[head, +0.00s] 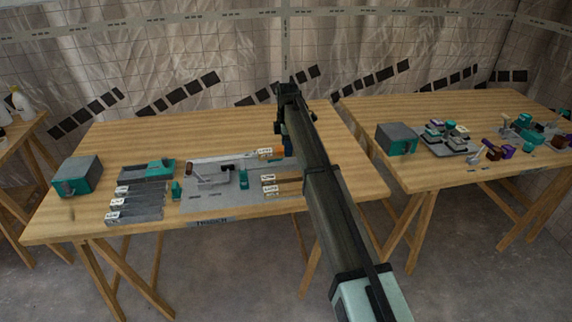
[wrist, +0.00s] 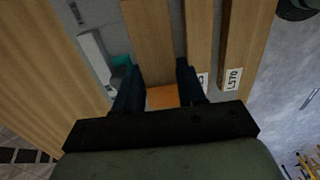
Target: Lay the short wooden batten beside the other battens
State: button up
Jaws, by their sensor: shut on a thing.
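In the wrist view, my gripper (wrist: 158,72) is shut on a wooden batten (wrist: 151,35) with an orange part (wrist: 161,98) between the fingers. Two other battens, a narrow one (wrist: 198,35) and one labelled L570 (wrist: 245,40), lie side by side to its right, with a gap between the held batten and the narrow one. In the head view, my arm hides the fingers and most of the battens. Labelled ends of battens (head: 283,180) show left of my arm, and an orange piece (head: 277,158) shows farther back. Whether the held batten touches the surface, I cannot tell.
A grey mat (head: 215,203) on the near table (head: 110,140) bears a grey tool. A teal and grey box (head: 78,176), a tray (head: 147,171) and grey labelled strips (head: 135,205) stand to the left. Bare tabletop shows along the back. A second cluttered table (head: 440,105) stands right.

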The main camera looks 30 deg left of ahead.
jog(key=shift+f, duration=3.55)
jog(key=shift+f, duration=0.15)
jog(key=o, duration=0.8)
notch_tip(320, 180, up, 12)
jog(key=shift+r, duration=0.15)
